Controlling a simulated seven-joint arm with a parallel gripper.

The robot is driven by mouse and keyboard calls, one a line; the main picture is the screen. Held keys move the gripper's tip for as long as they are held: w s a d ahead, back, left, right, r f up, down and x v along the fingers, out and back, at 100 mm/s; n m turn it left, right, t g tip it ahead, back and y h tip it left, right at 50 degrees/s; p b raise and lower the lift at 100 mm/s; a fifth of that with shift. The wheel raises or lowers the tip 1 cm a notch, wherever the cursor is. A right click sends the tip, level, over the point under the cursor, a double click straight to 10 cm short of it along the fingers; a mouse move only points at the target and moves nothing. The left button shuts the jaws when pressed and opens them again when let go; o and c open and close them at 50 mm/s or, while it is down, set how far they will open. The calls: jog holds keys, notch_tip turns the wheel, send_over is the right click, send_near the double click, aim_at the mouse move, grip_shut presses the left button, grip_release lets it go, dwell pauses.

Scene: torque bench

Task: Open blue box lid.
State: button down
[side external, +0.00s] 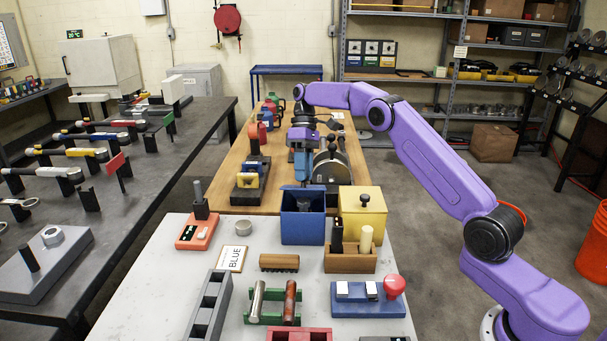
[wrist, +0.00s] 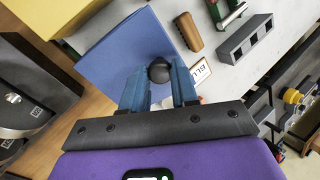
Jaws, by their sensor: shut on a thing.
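The blue box (side external: 303,228) stands at the back of the light grey table, left of the yellow box. In the wrist view its blue lid (wrist: 118,47) shows as a flat square with a round black knob (wrist: 159,71). My gripper (wrist: 160,84) has its two blue fingers on either side of this knob and is shut on it. In the side view my gripper (side external: 303,185) reaches down over the blue box from above. The fingertips blend with the dark blue top there. I cannot tell whether the lid is raised at all.
The yellow box (side external: 363,224) with a black knob stands close on the right. A wooden holder (side external: 350,261), a brown grooved block (side external: 279,263), a "BLUE" sign (side external: 232,257) and a red block with a dark post (side external: 197,231) are nearby. Bare table lies left of the sign.

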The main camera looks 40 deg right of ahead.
jog(key=shift+w+d+r+g+y, duration=0.15)
jog(key=shift+w+r+g+y, duration=0.05)
jog(key=shift+g+y, duration=0.1)
dwell(0.4)
jog(key=c, duration=0.8)
grip_release()
jog(key=shift+c, duration=0.2)
jog(key=shift+s, duration=0.1)
